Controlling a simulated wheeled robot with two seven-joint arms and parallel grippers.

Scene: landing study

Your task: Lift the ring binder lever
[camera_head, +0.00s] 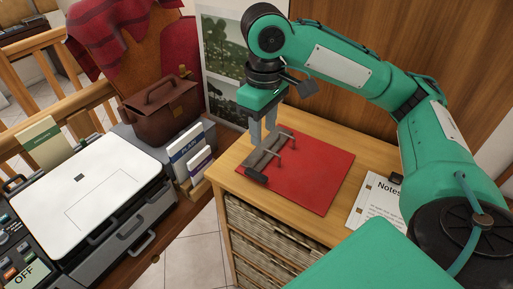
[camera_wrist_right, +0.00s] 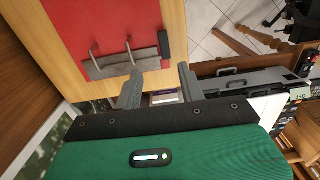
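The red ring binder (camera_head: 308,170) lies open and flat on top of a wooden cabinet. Its grey metal ring mechanism (camera_head: 266,155) runs along the left side, with thin rings standing up. A dark lever (camera_head: 254,175) sits at its near end. In the right wrist view the lever (camera_wrist_right: 164,43) is at the right end of the mechanism (camera_wrist_right: 110,68), beyond the fingers. My right gripper (camera_head: 263,135) is above the far part of the mechanism, fingers down. In its wrist view the gripper (camera_wrist_right: 159,80) is open, with nothing between the fingers. My left gripper is out of view.
A notes sheet (camera_head: 376,203) lies right of the binder. The cabinet top (camera_head: 236,180) has a narrow bare strip at left. A white-topped printer (camera_head: 85,192), upright booklets (camera_head: 187,145) and a brown bag (camera_head: 165,112) stand further left. A wooden wall (camera_head: 350,22) rises behind.

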